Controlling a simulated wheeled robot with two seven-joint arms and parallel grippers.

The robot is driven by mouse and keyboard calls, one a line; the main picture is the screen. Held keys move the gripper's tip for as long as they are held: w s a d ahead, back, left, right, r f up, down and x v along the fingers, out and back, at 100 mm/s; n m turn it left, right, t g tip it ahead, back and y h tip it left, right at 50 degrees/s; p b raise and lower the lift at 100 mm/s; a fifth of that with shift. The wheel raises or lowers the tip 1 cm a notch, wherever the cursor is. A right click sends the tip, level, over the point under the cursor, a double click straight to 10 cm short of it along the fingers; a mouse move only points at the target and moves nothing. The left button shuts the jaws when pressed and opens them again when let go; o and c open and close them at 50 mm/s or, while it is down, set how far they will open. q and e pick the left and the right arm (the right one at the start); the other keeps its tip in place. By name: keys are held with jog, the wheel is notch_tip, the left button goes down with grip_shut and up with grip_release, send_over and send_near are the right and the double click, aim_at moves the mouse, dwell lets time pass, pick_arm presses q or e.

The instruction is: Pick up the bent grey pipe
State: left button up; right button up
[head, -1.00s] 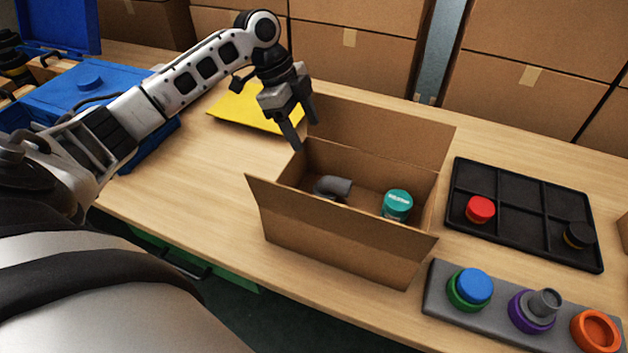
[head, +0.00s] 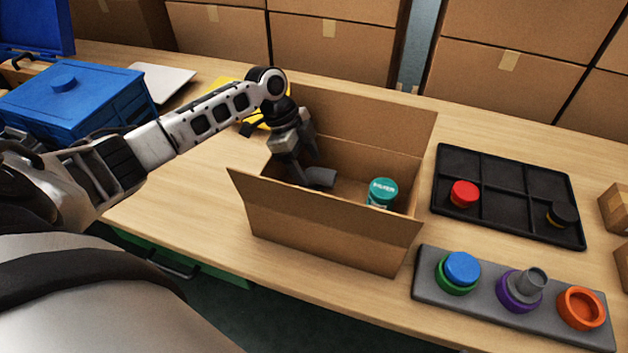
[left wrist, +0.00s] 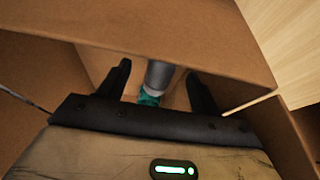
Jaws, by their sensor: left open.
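The bent grey pipe (head: 321,178) lies inside the open cardboard box (head: 318,235), towards its left end; part of it is hidden behind my gripper. My left gripper (head: 303,174) reaches down into the box from above, with its fingers at the pipe. In the left wrist view, the pipe (left wrist: 160,74) shows between the two spread black fingers (left wrist: 158,80), with gaps on both sides. The left gripper is open. A teal-lidded jar (head: 382,191) stands in the box to the right of the pipe, and a teal patch of it (left wrist: 148,98) shows in the wrist view. My right gripper is not seen.
The box's flaps stand open around the gripper. A black divided tray (head: 512,200) with red and black lids is to the right. A grey base (head: 510,300) with coloured rings is in front. A blue toolbox (head: 80,105) stands left. Stacked cartons line the back.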

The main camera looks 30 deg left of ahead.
aim_at(309, 168)
pick_arm(q)
jog(key=x, duration=0.4)
jog(key=shift+f, duration=0.1)
jog(key=c, duration=0.8)
jog(key=shift+o, duration=0.2)
jog(key=shift+a, duration=0.1)
